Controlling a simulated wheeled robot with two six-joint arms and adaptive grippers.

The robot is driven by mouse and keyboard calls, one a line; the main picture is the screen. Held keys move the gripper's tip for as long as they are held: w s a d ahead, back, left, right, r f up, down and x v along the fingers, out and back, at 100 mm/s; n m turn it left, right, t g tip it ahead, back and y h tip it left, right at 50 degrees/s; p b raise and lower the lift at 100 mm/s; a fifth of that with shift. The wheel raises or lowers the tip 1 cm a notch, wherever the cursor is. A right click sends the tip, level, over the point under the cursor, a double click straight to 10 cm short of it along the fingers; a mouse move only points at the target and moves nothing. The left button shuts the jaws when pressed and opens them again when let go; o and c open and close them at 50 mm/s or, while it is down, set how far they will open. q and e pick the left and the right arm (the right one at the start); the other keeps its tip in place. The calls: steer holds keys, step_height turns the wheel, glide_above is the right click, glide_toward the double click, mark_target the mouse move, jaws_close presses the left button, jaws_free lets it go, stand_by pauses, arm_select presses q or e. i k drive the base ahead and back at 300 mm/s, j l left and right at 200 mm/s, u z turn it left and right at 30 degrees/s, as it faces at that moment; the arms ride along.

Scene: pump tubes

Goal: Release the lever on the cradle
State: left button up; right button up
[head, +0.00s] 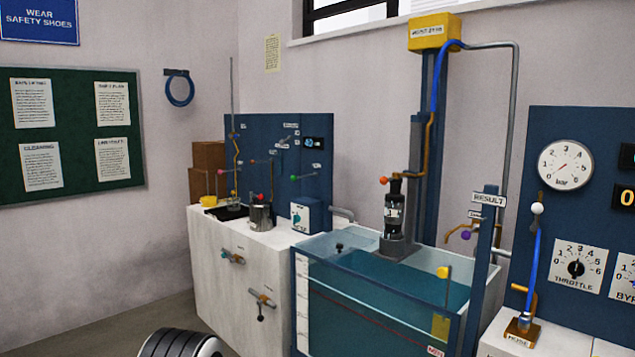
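A small black pump unit (393,207) stands upright on a grey stand (399,247) at the back edge of the water tank, in front of a tall dark-blue column. I take this stand to be the cradle, but no readable label confirms it. A short lever with an orange-red ball knob (384,181) sticks out to the left at the top of the pump unit. Its fastening is too small to make out. Neither gripper shows in the head view.
The open tank (377,325) holds blue-green water. Left of it is a white bench (240,256) with a metal pot (261,216) and several small levers. At right is a gauge panel (569,205).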

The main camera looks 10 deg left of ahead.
mark_target(396, 178)
steer(key=i+u, duration=0.4)
steer(key=i+l+u, duration=0.1)
steer(key=i+u, duration=0.25)
steer(key=i+l+u, duration=0.2)
steer(key=i+u, duration=0.2)
steer(key=k, duration=0.05)
